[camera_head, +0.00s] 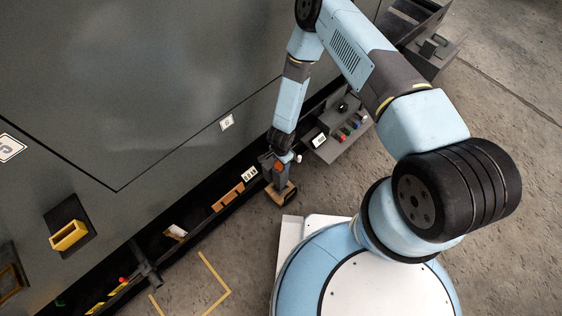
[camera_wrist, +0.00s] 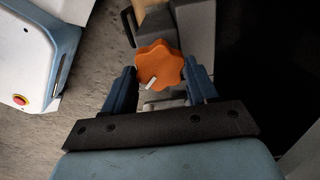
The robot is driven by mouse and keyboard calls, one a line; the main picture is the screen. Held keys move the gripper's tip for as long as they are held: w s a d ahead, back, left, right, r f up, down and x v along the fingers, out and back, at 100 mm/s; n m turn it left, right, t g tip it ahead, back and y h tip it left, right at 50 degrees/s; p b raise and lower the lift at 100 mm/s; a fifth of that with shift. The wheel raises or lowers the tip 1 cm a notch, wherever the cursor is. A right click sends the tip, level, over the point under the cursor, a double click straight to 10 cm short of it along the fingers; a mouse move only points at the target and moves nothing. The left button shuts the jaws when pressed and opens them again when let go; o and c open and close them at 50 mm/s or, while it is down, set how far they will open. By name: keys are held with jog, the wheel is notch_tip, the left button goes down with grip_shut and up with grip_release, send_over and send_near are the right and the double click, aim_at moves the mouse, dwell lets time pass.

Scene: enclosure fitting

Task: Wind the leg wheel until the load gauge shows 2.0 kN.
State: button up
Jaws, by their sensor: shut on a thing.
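The orange lobed leg wheel (camera_wrist: 158,66) with a white mark sits between the two blue fingers of my gripper (camera_wrist: 160,82) in the wrist view. The fingers are shut on it from both sides. The white mark points to the lower left in that view. In the head view the wheel (camera_head: 279,166) shows small and partly covered by my gripper (camera_head: 281,158), on a grey leg that stands on a wooden block (camera_head: 281,194). A small panel marked "2.0" or similar (camera_head: 249,174) is beside the leg; its digits are too small to read surely.
A grey control shelf (camera_head: 340,132) with a small display and coloured knobs juts out right of the leg. The large dark enclosure (camera_head: 150,80) fills the left. Yellow floor marks (camera_head: 216,282) lie on open concrete.

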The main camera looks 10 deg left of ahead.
jog(key=shift+m, duration=0.4)
jog(key=o, duration=1.1)
jog(key=shift+c, duration=0.2)
notch_tip(320, 180, up, 14)
jog(key=shift+f, duration=0.15)
dwell(0.4)
